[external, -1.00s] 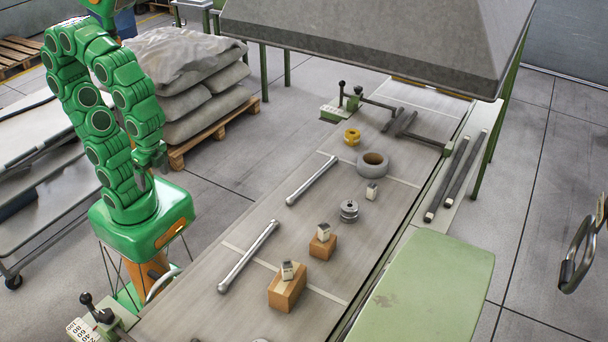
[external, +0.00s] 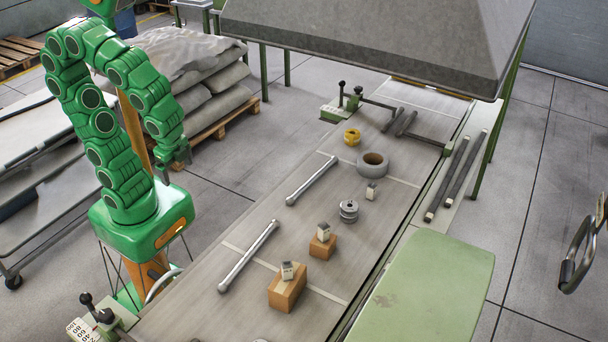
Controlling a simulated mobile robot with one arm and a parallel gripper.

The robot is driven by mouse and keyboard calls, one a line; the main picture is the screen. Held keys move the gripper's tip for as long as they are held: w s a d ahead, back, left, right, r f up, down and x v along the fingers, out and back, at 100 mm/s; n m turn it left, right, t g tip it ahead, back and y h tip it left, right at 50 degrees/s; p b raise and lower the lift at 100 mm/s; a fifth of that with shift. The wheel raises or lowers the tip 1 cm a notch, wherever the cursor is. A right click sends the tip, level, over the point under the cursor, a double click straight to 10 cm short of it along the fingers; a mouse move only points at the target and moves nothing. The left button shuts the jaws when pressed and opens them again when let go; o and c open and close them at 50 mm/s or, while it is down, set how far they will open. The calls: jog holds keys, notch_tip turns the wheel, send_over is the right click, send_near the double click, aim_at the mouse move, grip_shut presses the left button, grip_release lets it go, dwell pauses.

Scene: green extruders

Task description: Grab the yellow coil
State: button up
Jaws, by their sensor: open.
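The yellow coil (external: 352,137) is a small ribbed spool. It stands on the grey table toward its far end, left of a larger grey ring (external: 373,164). My green arm reaches over from the left of the table. My gripper (external: 181,164) hangs at the end of the arm, to the left of the table and well apart from the coil. It is open and empty; its fingers are small and dark in this view.
Two metal rods (external: 312,180) (external: 249,256) lie along the table's left side. Two wooden blocks (external: 287,291) (external: 322,246) carry small white boxes. A metal spool (external: 348,211) stands mid-table. A grey hood (external: 370,45) overhangs the far end. Sacks (external: 205,100) are stacked at left.

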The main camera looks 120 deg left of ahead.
jog(key=w+a+r+m+g+y, duration=0.1)
jog(key=w+a+y, duration=0.3)
jog(key=a, duration=0.7)
jog(key=w+a+r+m+y, duration=0.1)
jog(key=w+a, duration=0.5)
jog(key=a, duration=0.5)
jog(key=m+y, duration=0.6)
jog(key=m, duration=0.3)
send_over(352, 136)
jog(key=s+d, duration=0.5)
jog(key=d, duration=0.7)
notch_tip(352, 136, down, 5)
jog(key=w+a+f+m, duration=0.1)
jog(key=a+f+m, duration=0.1)
jog(key=f, duration=0.1)
jog(key=w+a+f+m+t, duration=0.1)
jog(key=w+a+f+m, duration=0.1)
jog(key=f, duration=0.1)
jog(key=w+a+f+m+y, duration=0.1)
jog(key=a+f+m, duration=0.1)
jog(key=a+f, duration=0.1)
jog(key=shift+w+f+t, duration=0.15)
jog(key=shift+w+t, duration=0.05)
jog(key=shift+t, duration=0.1)
jog(key=shift+x, duration=3.95)
jog(key=shift+w, duration=0.15)
jog(key=c, duration=1.1)
